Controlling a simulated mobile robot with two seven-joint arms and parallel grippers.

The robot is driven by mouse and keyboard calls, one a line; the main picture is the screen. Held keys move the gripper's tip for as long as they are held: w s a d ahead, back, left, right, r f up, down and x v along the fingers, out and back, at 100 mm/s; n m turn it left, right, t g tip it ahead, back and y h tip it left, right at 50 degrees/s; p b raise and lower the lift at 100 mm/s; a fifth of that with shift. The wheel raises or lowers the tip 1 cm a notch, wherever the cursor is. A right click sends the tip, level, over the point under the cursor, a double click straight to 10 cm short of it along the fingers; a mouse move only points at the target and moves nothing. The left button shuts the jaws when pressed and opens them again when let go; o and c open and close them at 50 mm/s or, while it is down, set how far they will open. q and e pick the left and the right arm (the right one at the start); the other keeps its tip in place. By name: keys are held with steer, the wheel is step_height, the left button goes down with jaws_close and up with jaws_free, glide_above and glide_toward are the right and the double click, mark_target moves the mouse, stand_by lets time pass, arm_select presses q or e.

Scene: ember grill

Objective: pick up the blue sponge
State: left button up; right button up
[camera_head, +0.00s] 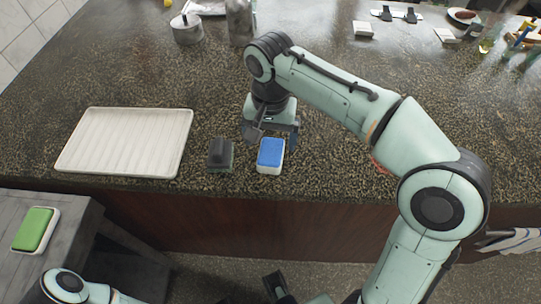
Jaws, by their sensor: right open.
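A blue sponge (271,151) with a white lower layer lies near the front edge of the dark speckled counter. My right gripper (270,138) is above and just behind the sponge. Its jaws are open and empty, with one finger toward the left and one toward the right of the sponge's far end. I cannot tell whether a finger touches the sponge. My left arm (75,288) shows only in part at the bottom left, and its gripper cannot be made out clearly.
A dark brush-like block (221,154) stands close to the left of the sponge. A white ridged tray (124,141) lies further left. A green sponge (35,229) lies on a lower grey table. A metal pot (187,29) and a grey bottle (239,22) stand at the back.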

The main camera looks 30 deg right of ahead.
mark_target(271, 150)
steer(key=shift+d+f+b, duration=0.15)
steer(key=shift+f+b, duration=0.6)
steer(key=shift+f, duration=2.05)
steer(key=shift+c, duration=0.3)
steer(key=c, duration=1)
